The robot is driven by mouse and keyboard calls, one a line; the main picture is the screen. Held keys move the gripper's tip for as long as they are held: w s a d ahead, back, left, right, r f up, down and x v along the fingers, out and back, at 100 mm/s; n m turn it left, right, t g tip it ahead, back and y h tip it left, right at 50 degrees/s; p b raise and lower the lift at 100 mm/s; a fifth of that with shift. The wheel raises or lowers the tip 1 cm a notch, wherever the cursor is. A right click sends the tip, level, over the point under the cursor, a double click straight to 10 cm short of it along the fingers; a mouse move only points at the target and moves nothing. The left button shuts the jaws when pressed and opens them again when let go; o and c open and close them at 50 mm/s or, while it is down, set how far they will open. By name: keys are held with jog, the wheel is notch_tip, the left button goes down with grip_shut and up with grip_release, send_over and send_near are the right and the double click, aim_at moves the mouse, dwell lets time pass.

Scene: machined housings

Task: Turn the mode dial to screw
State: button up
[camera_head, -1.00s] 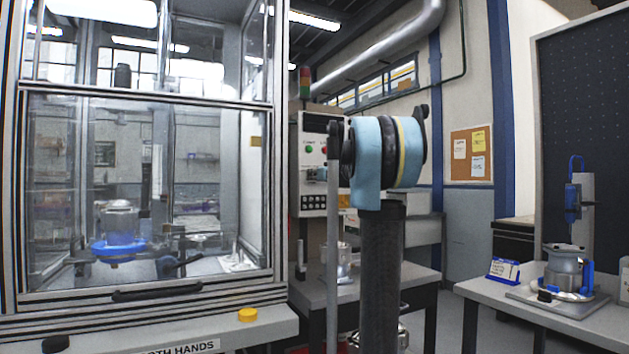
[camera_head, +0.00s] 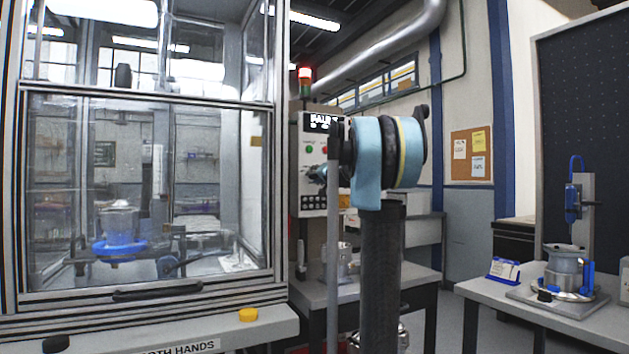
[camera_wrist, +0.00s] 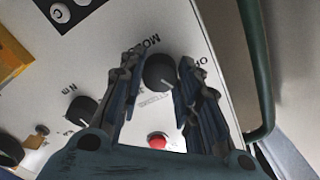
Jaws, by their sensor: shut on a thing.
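The black mode dial (camera_wrist: 158,72) is on the pale control panel (camera_wrist: 215,40), beside printing that begins "MOD". A pale pointer line shows on it, toward the lower right. The small labels around it are too blurred to read. My gripper (camera_wrist: 161,68) has one finger on each side of the dial and is shut on it. In the head view my gripper (camera_head: 318,174) is at the panel, mostly hidden behind my arm. The dial is not visible there.
A second black dial (camera_wrist: 82,110) marked Nm and a red button (camera_wrist: 157,140) are close to my fingers. A green cable or tube (camera_wrist: 262,70) runs along the panel's right. A glazed press cabinet (camera_head: 145,292) stands left; a workbench (camera_head: 480,290) stands right.

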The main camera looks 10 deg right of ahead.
jog(key=shift+d+m, duration=0.15)
jog(key=shift+m, duration=0.15)
jog(key=o, duration=1.1)
jog(key=v, duration=1.1)
jog(key=shift+s+d, duration=0.1)
jog(key=shift+s, duration=0.25)
